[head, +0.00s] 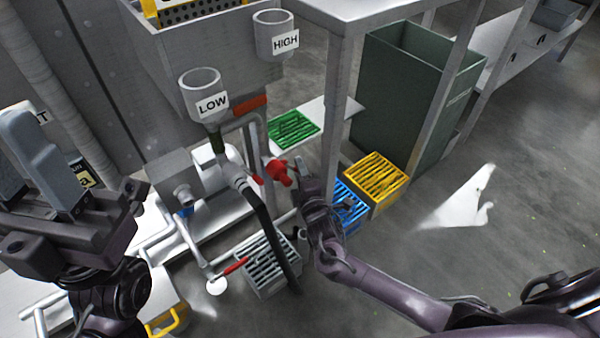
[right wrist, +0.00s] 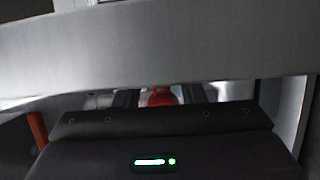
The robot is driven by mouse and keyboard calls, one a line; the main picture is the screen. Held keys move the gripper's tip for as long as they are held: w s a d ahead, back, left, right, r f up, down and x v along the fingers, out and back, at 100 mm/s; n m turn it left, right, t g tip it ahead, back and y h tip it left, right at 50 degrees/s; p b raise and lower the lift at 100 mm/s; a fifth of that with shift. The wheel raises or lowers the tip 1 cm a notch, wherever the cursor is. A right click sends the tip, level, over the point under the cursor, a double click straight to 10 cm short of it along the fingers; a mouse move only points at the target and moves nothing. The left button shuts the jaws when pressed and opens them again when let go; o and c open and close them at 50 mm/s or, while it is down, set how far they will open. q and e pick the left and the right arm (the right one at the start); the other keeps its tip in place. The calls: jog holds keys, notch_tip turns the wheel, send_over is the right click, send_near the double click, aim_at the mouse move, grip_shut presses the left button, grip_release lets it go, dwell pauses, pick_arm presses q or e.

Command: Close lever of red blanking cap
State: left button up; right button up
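The red blanking cap (head: 279,172) sits on the pipework below the LOW funnel, in the middle of the head view. A small red part (head: 257,180) shows just left of it; I cannot tell if this is its lever. My right gripper (head: 299,170) is close to the cap's right side. In the right wrist view its two dark fingers stand apart, with a red part (right wrist: 160,97) showing between them. A pale bar hides most of that view, so contact cannot be told. My left gripper (head: 35,160) is raised at the far left, apparently open and empty.
The LOW funnel (head: 201,95) and a dark hose (head: 263,225) are close by. A grey crate (head: 268,262) stands below. Blue (head: 349,207) and yellow (head: 376,181) crates and a table leg (head: 338,105) stand to the right. Floor is clear at lower right.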

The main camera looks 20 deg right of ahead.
jog(key=shift+w, duration=0.3)
grip_shut()
jog(key=shift+s+a+r+m+h+p, duration=0.15)
jog(key=shift+a+m+h+p, duration=0.2)
jog(key=shift+h, duration=0.25)
jog(key=shift+s+a+m+g+h, duration=0.15)
jog(key=shift+m+h, duration=0.4)
jog(key=shift+h, duration=0.3)
jog(key=shift+s+m+g+h, duration=0.15)
jog(key=shift+m+h, duration=0.35)
jog(key=shift+h, duration=0.35)
grip_release()
